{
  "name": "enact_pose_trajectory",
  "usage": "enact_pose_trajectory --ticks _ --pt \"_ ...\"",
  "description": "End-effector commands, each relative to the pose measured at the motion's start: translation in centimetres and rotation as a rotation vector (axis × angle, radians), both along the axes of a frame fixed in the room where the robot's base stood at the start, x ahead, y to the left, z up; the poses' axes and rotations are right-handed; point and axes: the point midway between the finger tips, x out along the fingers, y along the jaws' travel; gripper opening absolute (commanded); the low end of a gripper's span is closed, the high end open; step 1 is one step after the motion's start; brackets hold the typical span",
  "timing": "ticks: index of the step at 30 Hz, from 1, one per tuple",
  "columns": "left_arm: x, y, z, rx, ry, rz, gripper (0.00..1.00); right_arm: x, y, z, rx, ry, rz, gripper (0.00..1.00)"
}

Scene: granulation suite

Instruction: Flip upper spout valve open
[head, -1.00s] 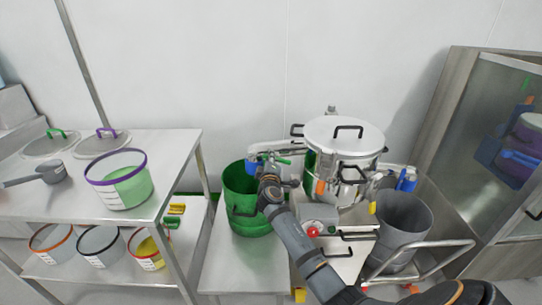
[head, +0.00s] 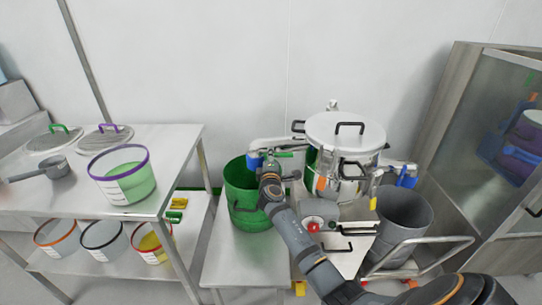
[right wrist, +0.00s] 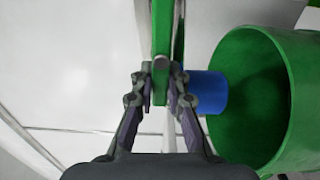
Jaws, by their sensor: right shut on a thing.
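The upper spout valve has a green lever (head: 286,155) on the left-hand spout of the steel machine (head: 344,132). In the right wrist view, the lever (right wrist: 160,50) runs as a long green bar between my fingers. My right gripper (right wrist: 161,84) is shut on it near its end. In the head view, my right gripper (head: 270,163) is at the spout, partly hiding the valve. The blue spout end (head: 254,160) is beside it, above the green bin (head: 240,190). It also shows in the right wrist view (right wrist: 207,92). My left gripper is not in view.
A grey bin (head: 404,218) stands under the right-hand blue spout (head: 406,177). A steel table (head: 75,190) with tubs and lids is at the left. A glass-door cabinet (head: 505,140) is at the right. The wall behind is bare.

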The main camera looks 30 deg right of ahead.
Motion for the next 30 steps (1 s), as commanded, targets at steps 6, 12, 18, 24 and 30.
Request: enact_pose_trajectory --ticks 6,12,18,24,30 --pt "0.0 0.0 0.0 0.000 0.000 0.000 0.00 0.0 0.0 -0.2 0.000 0.004 0.000 0.19" --pt "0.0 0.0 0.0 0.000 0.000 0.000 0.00 0.0 0.0 -0.1 0.000 0.002 0.000 0.38" --pt "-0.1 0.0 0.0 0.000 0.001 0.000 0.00 0.0 0.0 -0.1 0.001 0.001 0.000 0.38" --pt "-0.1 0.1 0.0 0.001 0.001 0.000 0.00 -1.9 1.2 -0.2 0.002 0.002 0.000 0.38" --pt "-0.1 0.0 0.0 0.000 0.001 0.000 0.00 -6.2 3.8 -0.3 0.003 0.004 0.001 0.38"
